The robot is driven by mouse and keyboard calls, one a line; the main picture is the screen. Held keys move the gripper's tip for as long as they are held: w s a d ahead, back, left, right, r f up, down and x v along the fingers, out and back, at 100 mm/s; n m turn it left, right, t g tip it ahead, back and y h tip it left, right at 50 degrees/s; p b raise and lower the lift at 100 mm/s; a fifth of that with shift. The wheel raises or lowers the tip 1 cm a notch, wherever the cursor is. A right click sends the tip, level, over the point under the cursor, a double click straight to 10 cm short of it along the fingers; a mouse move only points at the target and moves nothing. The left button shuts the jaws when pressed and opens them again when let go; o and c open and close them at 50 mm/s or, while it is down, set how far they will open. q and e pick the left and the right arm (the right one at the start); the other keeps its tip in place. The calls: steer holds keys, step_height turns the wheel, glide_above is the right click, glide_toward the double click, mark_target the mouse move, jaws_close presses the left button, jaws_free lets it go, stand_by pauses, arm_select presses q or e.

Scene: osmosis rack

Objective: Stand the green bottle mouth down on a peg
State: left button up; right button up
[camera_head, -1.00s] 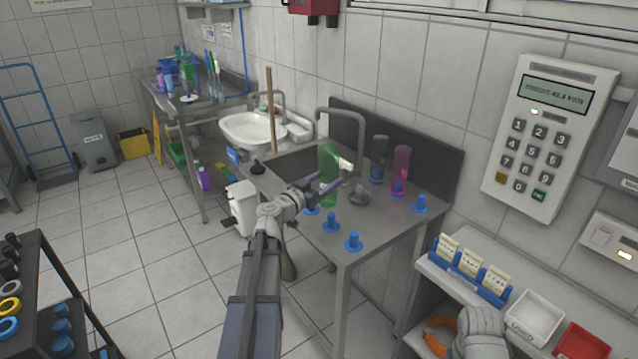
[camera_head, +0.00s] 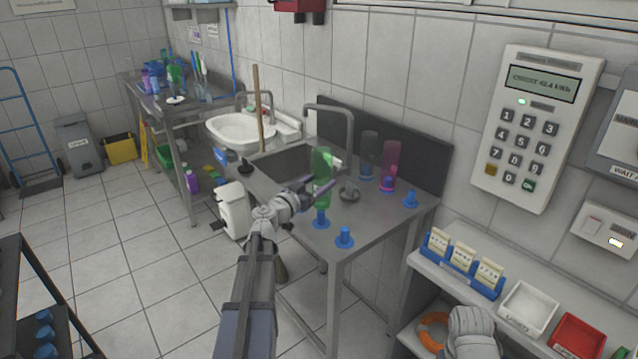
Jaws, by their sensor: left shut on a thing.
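The green bottle (camera_head: 322,161) is see-through and stands upright in the air over the near part of the steel sink counter. My left gripper (camera_head: 321,187) is shut on it, low on its body. Its lower end is just above or at the top of a blue peg (camera_head: 321,219); I cannot tell whether they touch. Which end is the mouth is too small to make out. Another bare blue peg (camera_head: 344,238) stands nearer the front corner, and one more (camera_head: 411,198) at the right edge. My right gripper is not in view.
A grey bottle (camera_head: 369,150) and a pink bottle (camera_head: 391,160) stand on pegs at the back. The tap (camera_head: 349,125) rises behind the green bottle. A shelf with trays (camera_head: 527,308) stands at the lower right.

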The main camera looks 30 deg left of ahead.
mark_target(317, 203)
arm_select(q)
steer(key=shift+s+f, duration=0.1)
steer(key=shift+f, duration=0.15)
steer(key=shift+f+b, duration=0.35)
steer(key=shift+b, duration=0.25)
stand_by(0.3)
steer(key=shift+f+b, duration=0.8)
steer(key=shift+f, duration=0.1)
steer(key=shift+f+b, duration=0.95)
steer(key=shift+b, duration=0.05)
steer(key=shift+f, duration=0.1)
steer(key=shift+f+b, duration=0.5)
steer(key=shift+b, duration=0.15)
steer(key=shift+f+b, duration=0.35)
steer(key=shift+f, duration=0.05)
stand_by(0.4)
